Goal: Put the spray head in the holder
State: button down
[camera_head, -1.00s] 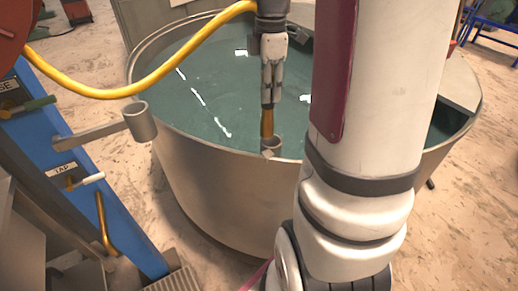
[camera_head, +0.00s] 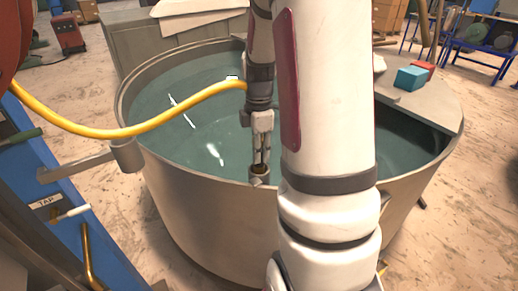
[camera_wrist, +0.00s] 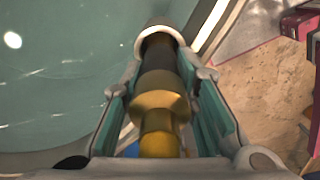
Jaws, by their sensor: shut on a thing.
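My gripper (camera_head: 261,150) is shut on the spray head, a brass and dark cylinder (camera_wrist: 160,95) that shows between the fingers in the wrist view. In the wrist view a pale ring (camera_wrist: 143,42) surrounds the dark far end of the spray head. I cannot tell how deep the head sits in it. The yellow hose (camera_head: 150,126) runs from the left toward my wrist.
The round metal tank (camera_head: 205,222) holds green water. A grey arm with an empty cup (camera_head: 127,155) sticks out from the blue post (camera_head: 68,230) at left. Blue (camera_head: 410,78) and red boxes stand on the tank's right ledge. My arm hides part of the tank.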

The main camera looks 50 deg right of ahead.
jog(key=shift+f, duration=0.1)
jog(key=c, duration=1.2)
grip_release()
jog(key=shift+c, duration=0.2)
notch_tip(320, 180, up, 12)
jog(key=shift+b, duration=0.3)
jog(key=s+a+r+m+t, duration=0.15)
jog(key=a+r+m, duration=0.35)
jog(key=a, duration=0.7)
jog(key=s+a+r+m+t, duration=0.1)
jog(key=s+a+m+t, duration=0.1)
jog(key=a, duration=0.4)
jog(key=s+a+m+t, duration=0.2)
jog(key=s+a+m, duration=0.3)
jog(key=s+a, duration=0.1)
jog(key=shift+s+a+r, duration=0.2)
jog(key=shift+a+r, duration=0.15)
jog(key=shift+a, duration=0.45)
